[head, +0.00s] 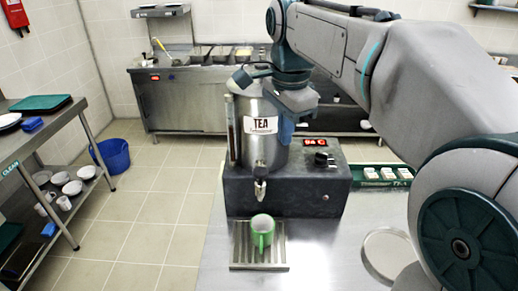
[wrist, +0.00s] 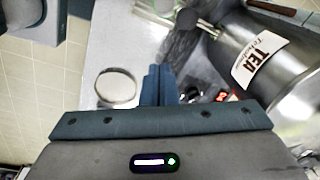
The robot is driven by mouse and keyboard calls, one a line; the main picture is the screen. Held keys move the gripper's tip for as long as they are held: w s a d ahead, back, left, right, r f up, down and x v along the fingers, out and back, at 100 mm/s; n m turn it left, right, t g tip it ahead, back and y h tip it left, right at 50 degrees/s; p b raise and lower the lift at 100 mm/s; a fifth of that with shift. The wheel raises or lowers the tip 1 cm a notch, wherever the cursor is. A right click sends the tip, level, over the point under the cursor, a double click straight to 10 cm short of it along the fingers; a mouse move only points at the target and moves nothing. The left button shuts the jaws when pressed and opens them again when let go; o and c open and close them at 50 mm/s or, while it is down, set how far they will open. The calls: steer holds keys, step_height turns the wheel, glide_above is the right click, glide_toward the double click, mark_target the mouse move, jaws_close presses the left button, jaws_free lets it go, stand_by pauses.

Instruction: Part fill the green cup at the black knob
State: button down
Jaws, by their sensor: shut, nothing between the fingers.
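The green cup (head: 262,232) stands upright, handle toward the camera, on the slatted drip tray (head: 240,264). I cannot see the level inside the cup. A black knob (head: 321,158) sits on the urn's dark base unit, beside a red display. My gripper (head: 286,136) is shut and empty, pointing down in front of the urn's right side, above the base unit. In the wrist view its closed fingers (wrist: 159,84) show beside the urn (wrist: 270,65).
A round metal dish (head: 388,254) lies on the steel counter right of the cup, partly behind my arm. A green tray (head: 382,178) of white packets is at the back right. A shelf with crockery (head: 72,187) and a blue bin (head: 112,155) stand left. Counter between tray and dish is clear.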

mark_target(260, 171)
steer(key=w+a+r+m+g, duration=0.1)
steer(key=w+a+r+m, duration=0.2)
steer(key=w+a+m, duration=0.1)
steer(key=shift+w+a+r+m+b, duration=0.25)
steer(key=shift+a+m, duration=0.2)
steer(key=shift+m, duration=0.45)
steer(key=shift+f, duration=0.1)
step_height(260, 171, down, 14)
steer(key=shift+b, duration=0.35)
steer(key=shift+s+f+b, duration=0.1)
steer(key=shift+f+b, duration=0.35)
steer(key=shift+f, duration=0.65)
stand_by(0.6)
stand_by(0.4)
